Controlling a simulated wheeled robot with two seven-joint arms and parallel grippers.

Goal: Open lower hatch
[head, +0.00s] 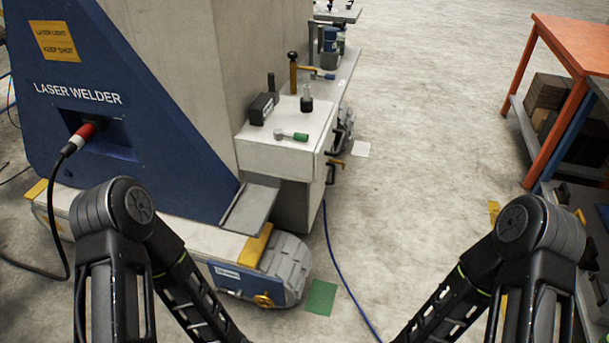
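A large blue and beige machine marked LASER WELDER (190,150) fills the left of the head view. No part of it is clearly recognisable as a lower hatch. Low on its right side, a grey sloping metal flap or tray (249,207) sits below a beige box-shaped ledge (278,155). Black handles (331,173) show on the ledge's right side, seen edge-on. My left arm's elbow is in front of the machine's lower left, and my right arm's elbow is at the lower right. Both forearms run down out of the picture, so neither gripper shows.
A grey rounded roller or wheel cover (288,265) stands at the machine's base. A blue cable (335,262) and a green floor patch (320,297) lie beside it. An orange-topped bench (575,42) stands at the right. The concrete floor (430,140) between is mostly clear.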

